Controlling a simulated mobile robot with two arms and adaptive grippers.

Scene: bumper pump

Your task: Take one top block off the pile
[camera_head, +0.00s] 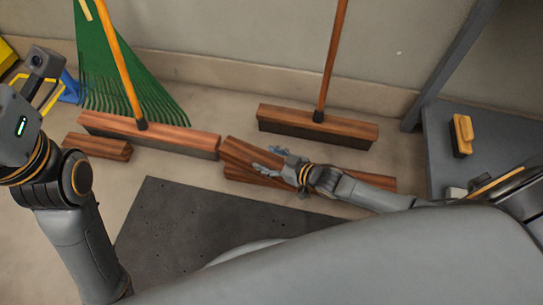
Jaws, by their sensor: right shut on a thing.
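A low pile of reddish-brown wooden blocks lies on the floor at the centre of the head view. Its top block (235,149) is tilted across a lower block (238,175). My right gripper (270,158) reaches in from the right and is shut on the top block, its grey fingers against the wood. The gripper and wrist hide part of the pile. Wood (376,182) also shows beyond my right forearm. My left arm stands at the left edge; its fingers cannot be made out.
Two push brooms, a left one (180,137) and a right one (335,130), stand behind the pile, with a green rake (115,65) by the wall. A separate wooden block (97,147) lies left. A grey shelf unit (435,145) holds a brush (462,135). A dark mat (200,220) lies in front.

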